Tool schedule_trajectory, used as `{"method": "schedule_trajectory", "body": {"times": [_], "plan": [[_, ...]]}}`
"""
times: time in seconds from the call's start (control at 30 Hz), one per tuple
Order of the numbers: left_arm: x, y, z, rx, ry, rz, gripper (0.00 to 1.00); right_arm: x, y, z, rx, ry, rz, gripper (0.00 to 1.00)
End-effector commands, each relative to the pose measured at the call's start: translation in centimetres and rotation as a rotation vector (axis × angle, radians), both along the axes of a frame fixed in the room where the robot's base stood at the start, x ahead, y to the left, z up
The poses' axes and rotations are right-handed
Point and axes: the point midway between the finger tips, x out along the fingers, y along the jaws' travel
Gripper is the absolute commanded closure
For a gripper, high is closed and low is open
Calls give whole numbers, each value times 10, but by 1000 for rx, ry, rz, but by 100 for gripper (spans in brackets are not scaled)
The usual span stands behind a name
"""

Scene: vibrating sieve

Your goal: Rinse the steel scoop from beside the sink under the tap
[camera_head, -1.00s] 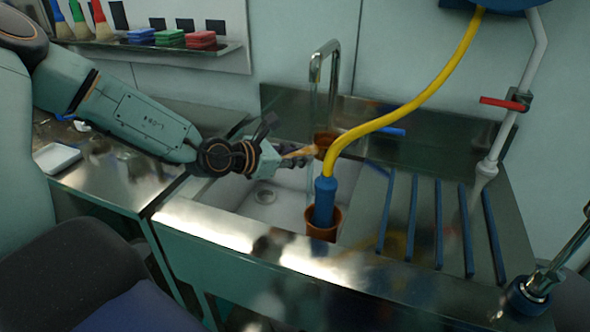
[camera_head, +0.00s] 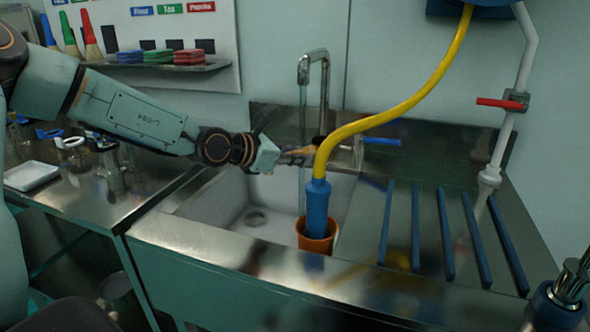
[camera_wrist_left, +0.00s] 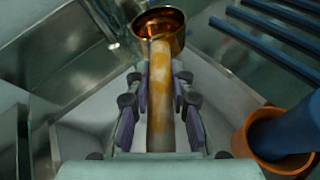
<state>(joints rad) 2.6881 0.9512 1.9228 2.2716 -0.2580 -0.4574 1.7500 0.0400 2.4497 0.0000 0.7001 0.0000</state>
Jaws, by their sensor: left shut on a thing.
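My left gripper (camera_head: 297,157) reaches over the white sink basin (camera_head: 215,215) from the left. In the left wrist view, its fingers (camera_wrist_left: 160,82) are shut on the scoop's worn, tan handle (camera_wrist_left: 159,110). The scoop's shiny round bowl (camera_wrist_left: 160,24) points away from the gripper and reflects copper-brown. In the head view, the scoop is small and partly hidden by the gripper and hose. The arched steel tap (camera_head: 325,85) stands behind the basin. A faint vertical stream runs down from its spout near the gripper; I cannot tell whether it strikes the scoop. My right gripper is not seen.
A yellow hose (camera_head: 385,118) with a blue end (camera_head: 317,205) drops into an orange cup (camera_head: 318,240) beside the scoop. Blue-ribbed drainboard (camera_head: 400,225) lies right. Jars and a white tray (camera_head: 32,176) stand on the left counter. A dark blue-ringed fitting (camera_head: 560,300) is at lower right.

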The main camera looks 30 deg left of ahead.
Motion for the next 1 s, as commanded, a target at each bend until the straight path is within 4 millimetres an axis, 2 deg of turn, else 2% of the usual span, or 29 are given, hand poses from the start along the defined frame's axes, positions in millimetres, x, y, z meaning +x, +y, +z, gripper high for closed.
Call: {"method": "schedule_trajectory", "body": {"times": [0.03, 0.13, 0.53, 0.6, 0.7, 1.0], "plan": [[2, 1, -3, 3, -3, 0, 100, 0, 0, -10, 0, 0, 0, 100], [6, 3, -3, 5, -3, 3, 100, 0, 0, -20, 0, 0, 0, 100], [25, 9, -2, 6, 0, 1, 100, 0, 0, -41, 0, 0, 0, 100], [30, 12, 2, 7, 4, 5, 100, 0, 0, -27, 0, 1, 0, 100], [36, 14, 3, 5, 2, 6, 100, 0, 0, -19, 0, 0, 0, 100], [43, 16, 1, 1, 0, 3, 100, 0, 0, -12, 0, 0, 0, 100]]}}
